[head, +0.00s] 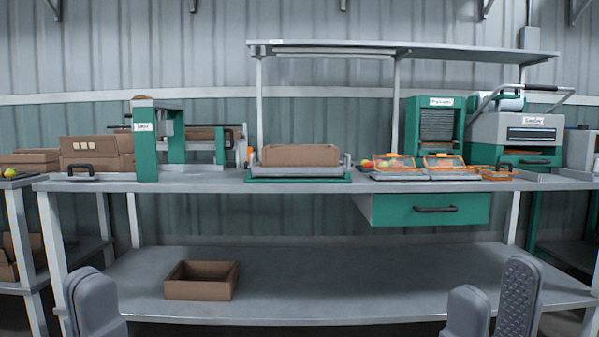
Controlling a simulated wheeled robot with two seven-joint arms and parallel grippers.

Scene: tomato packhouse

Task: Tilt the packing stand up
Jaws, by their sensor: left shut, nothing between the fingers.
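The packing stand (256,172) sits at the middle of the workbench, a low grey frame on a green base. It looks to lie flat or nearly so; the exact angle is hard to tell.
The grey workbench (215,186) runs across the view. A green-and-grey frame (146,140) and stacked boxes (95,150) are left of the stand. Orange trays with tomatoes (393,172) are right of it. An overhead shelf (450,50) spans above. An open box (200,290) lies on the lower shelf.

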